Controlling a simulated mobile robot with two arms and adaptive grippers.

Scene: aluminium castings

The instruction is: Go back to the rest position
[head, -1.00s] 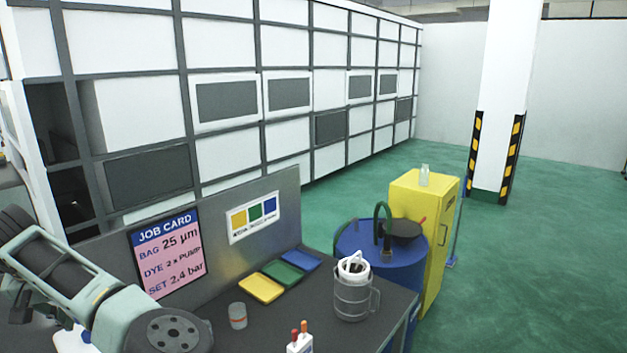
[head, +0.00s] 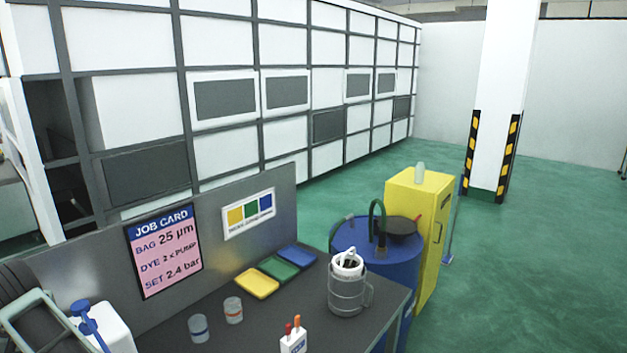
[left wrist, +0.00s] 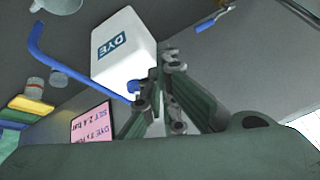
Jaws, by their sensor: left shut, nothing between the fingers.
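My left arm is at the lower left edge of the head view, where its fingers do not show. In the left wrist view my left gripper (left wrist: 158,92) is shut, with nothing between its fingers. Behind it stands a white dye container (left wrist: 123,50) with a blue pump; the gripper overlaps its lower edge in the picture, and I cannot tell the gap. The container (head: 112,328) also shows in the head view, beside my arm. My right gripper is in neither view.
The dark bench (head: 262,318) holds two small cups (head: 233,310), yellow, green and blue trays (head: 258,284), a metal jug (head: 347,290) and a white holder (head: 293,343). A job card (head: 165,250) is on the back panel. A blue drum (head: 375,250) and yellow cabinet (head: 432,235) stand beyond.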

